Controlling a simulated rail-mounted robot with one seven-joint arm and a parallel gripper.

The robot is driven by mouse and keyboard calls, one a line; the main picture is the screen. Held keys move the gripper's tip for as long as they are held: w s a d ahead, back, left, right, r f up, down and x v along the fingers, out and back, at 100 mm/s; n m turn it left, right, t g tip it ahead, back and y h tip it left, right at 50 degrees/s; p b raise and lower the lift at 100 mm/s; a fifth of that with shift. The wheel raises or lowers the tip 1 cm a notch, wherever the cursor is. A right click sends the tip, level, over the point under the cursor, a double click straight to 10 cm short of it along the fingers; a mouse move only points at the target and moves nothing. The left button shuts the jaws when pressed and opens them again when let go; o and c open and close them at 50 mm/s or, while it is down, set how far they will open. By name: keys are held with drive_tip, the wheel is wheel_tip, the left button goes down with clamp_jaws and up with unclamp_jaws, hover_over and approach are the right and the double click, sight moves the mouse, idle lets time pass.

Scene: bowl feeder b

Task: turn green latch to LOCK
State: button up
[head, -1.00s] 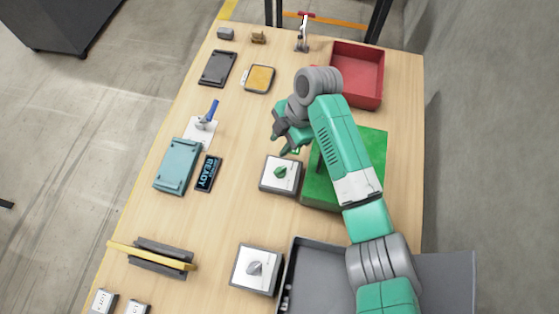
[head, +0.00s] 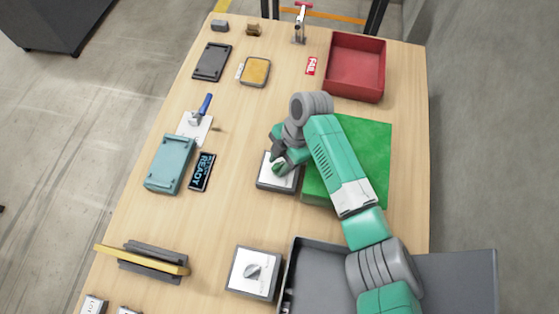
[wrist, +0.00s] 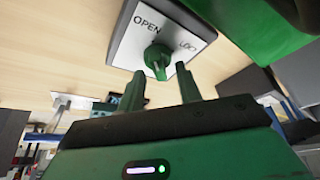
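The green latch (wrist: 157,60) is a knob with a raised grip on a white plate (wrist: 140,20) with a dark housing. In the wrist view the plate reads OPEN to the knob's left, with a tilted, hard-to-read label to its right. In the head view my gripper (head: 279,164) is over the latch housing (head: 266,184) and largely hides the knob.
A green block (head: 375,150) stands right beside the latch housing. A second knob box (head: 238,285) and a grey tray (head: 315,262) are nearer. A red bin (head: 356,67) is at the far right. A teal box (head: 170,163) and a READY display (head: 202,172) lie left, with bare table between.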

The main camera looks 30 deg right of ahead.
drive_tip(key=shift+c, duration=0.2)
clamp_jaws()
drive_tip(key=shift+r+p, duration=0.1)
drive_tip(key=shift+p, duration=0.25)
drive_tip(key=m+p, duration=0.1)
drive_tip(key=p, duration=0.1)
drive_tip(key=m+t+p, duration=0.1)
drive_tip(key=m+p, duration=0.1)
drive_tip(key=shift+s+r, duration=0.1)
drive_tip(key=shift+r, duration=0.15)
drive_tip(key=m+t+p, duration=0.1)
drive_tip(key=m+p, duration=0.2)
drive_tip(key=p, duration=0.1)
drive_tip(key=shift+a+m, duration=0.1)
drive_tip(key=shift+m, duration=0.2)
drive_tip(key=m+t+h+p, duration=0.1)
drive_tip(key=m+p, duration=0.2)
drive_tip(key=m+t+h+p, duration=0.1)
drive_tip(key=m+p, duration=0.2)
drive_tip(key=shift+s+f, duration=0.1)
drive_tip(key=m+h+p, duration=0.1)
drive_tip(key=m, duration=0.1)
drive_tip(key=m+t+p, duration=0.1)
drive_tip(key=m, duration=0.2)
drive_tip(key=shift+f+h+p, duration=0.15)
drive_tip(key=shift+h+p, duration=0.25)
drive_tip(key=shift+m, duration=0.3)
